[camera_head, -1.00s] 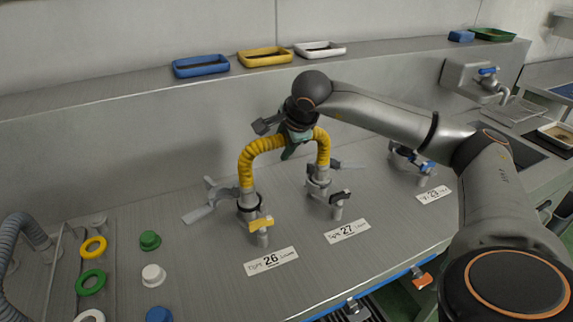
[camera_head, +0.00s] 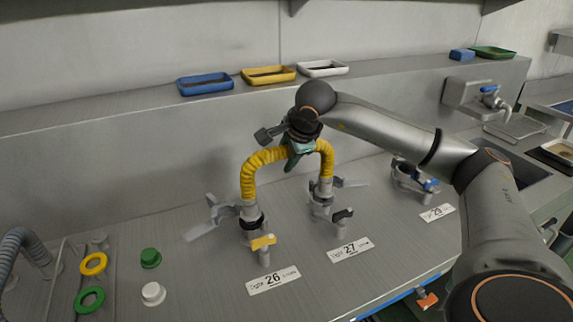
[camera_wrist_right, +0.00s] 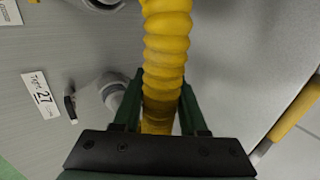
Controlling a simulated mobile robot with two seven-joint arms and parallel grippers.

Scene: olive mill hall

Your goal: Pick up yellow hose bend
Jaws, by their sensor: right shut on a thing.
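The yellow hose bend (camera_head: 261,163) arches over the worktop in the head view. Its left end is at the pipe stub (camera_head: 264,254) by label 26, its right end at the stub (camera_head: 340,228) by label 27. Grey couplings with levers spread outward show at both ends. I cannot tell whether the ends sit on the stubs or just above them. My right gripper (camera_head: 297,153) is shut on the top of the arch, right of its middle. In the right wrist view the ribbed yellow hose (camera_wrist_right: 166,60) passes between its green fingers. My left gripper is not in view.
Blue (camera_head: 205,85), yellow (camera_head: 268,76) and white (camera_head: 322,69) trays stand on the back ledge. Green (camera_head: 151,258) and white (camera_head: 153,293) caps and coloured rings (camera_head: 93,264) lie at the left. Another pipe stub with a blue handle (camera_head: 430,185) stands right. The front middle worktop is clear.

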